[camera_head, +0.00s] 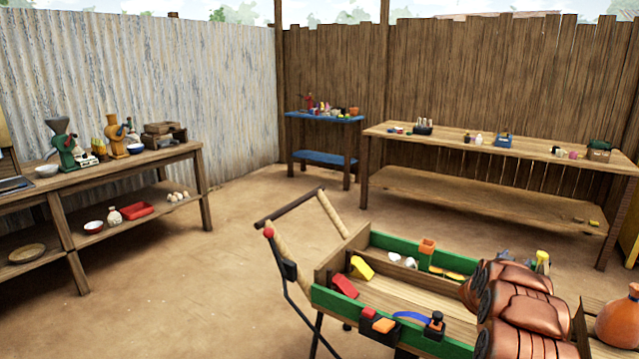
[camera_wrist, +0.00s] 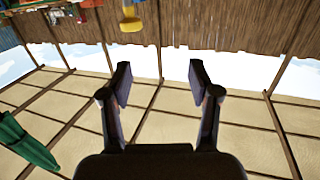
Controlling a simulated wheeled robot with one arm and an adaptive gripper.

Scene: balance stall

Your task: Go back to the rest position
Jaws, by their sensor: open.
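My gripper (camera_wrist: 160,68) shows in the wrist view with its two dark fingers wide apart. Nothing is between them; behind them are a pale roof with dark beams and a strip of sky. The wrist view looks upside down, with the plank fence along its top. In the head view my copper-coloured arm is folded at the lower right, over the right end of a wooden cart (camera_head: 430,307). I cannot make out the gripper's fingers there.
The cart has green sides and holds small coloured items. An orange jug (camera_head: 618,322) stands close right of my arm. A long bench (camera_head: 475,143) and a blue table (camera_head: 325,117) stand by the fence, a workbench (camera_head: 120,163) at left. Open dirt floor (camera_head: 190,270) lies between.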

